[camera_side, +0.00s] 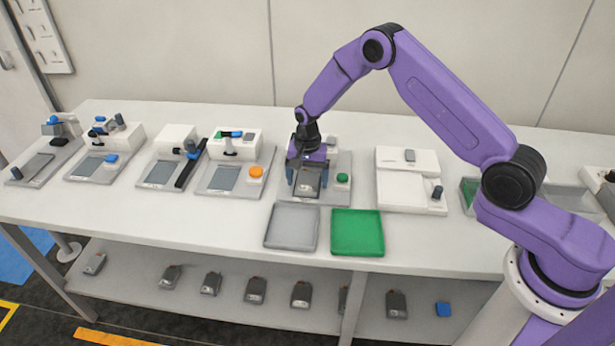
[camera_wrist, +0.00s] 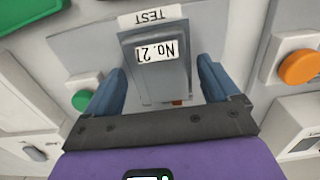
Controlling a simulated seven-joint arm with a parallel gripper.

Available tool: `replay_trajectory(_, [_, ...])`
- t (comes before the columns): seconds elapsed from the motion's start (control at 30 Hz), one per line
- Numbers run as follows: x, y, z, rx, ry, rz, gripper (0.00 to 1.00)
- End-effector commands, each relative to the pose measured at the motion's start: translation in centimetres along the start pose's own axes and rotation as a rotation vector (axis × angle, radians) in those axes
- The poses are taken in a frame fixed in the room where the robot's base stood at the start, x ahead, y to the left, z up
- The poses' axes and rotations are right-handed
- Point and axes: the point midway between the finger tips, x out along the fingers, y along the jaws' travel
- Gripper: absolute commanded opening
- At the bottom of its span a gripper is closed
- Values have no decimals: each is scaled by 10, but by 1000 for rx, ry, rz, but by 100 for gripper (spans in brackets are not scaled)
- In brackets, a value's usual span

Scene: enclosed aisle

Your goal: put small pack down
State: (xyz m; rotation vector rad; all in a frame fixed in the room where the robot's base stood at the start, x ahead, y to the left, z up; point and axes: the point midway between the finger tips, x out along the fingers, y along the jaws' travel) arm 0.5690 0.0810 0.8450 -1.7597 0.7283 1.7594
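The small pack (camera_wrist: 160,75) is a dark grey block with a white label that reads "No. 2" plus a partly cut mark. A "TEST" label (camera_wrist: 148,17) lies just beyond the pack. I cannot tell whether the pack touches the station.
A grey tray (camera_side: 291,228) and a green tray (camera_side: 357,233) lie empty in front of the station. A station with an orange button (camera_side: 256,173) stands to the left and a white unit (camera_side: 408,175) to the right. Several packs lie on the lower shelf (camera_side: 225,300).

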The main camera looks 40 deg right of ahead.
Motion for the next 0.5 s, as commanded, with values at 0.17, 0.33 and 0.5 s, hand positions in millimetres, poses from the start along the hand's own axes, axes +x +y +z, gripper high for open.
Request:
replay_trajectory(0.17, [-1, 0, 0, 0, 0, 0, 89])
replay_trajectory(0.33, [-14, 0, 0, 0, 1, -2, 89])
replay_trajectory(0.5, [-45, -1, -1, 0, 3, -4, 89])
